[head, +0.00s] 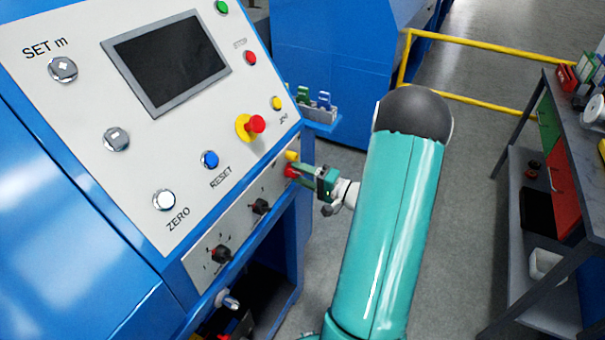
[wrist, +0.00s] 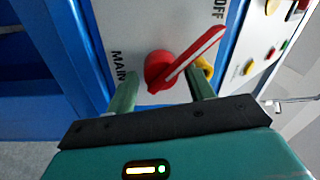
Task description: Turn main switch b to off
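The main switch (wrist: 157,70) has a red round hub and a red lever with a white stripe, set on a pale panel in the wrist view. Its lever slants up and to the right. The lettering MAIN (wrist: 118,66) is left of the hub and OFF (wrist: 217,9) is near the lever's end. A yellow part (wrist: 206,66) shows behind the lever. My gripper (wrist: 163,88) is open, with the hub between its green fingers and the lever crossing near the right fingertip; contact cannot be told. In the head view the red switch (head: 291,171) is small and partly hidden by my gripper (head: 302,174).
The blue machine's console has a screen (head: 167,61), a red emergency button on yellow (head: 251,126), and black knobs (head: 260,206) left of the switch. A small blue shelf (head: 320,112) juts out above. A workbench (head: 545,150) stands at right, with open floor between.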

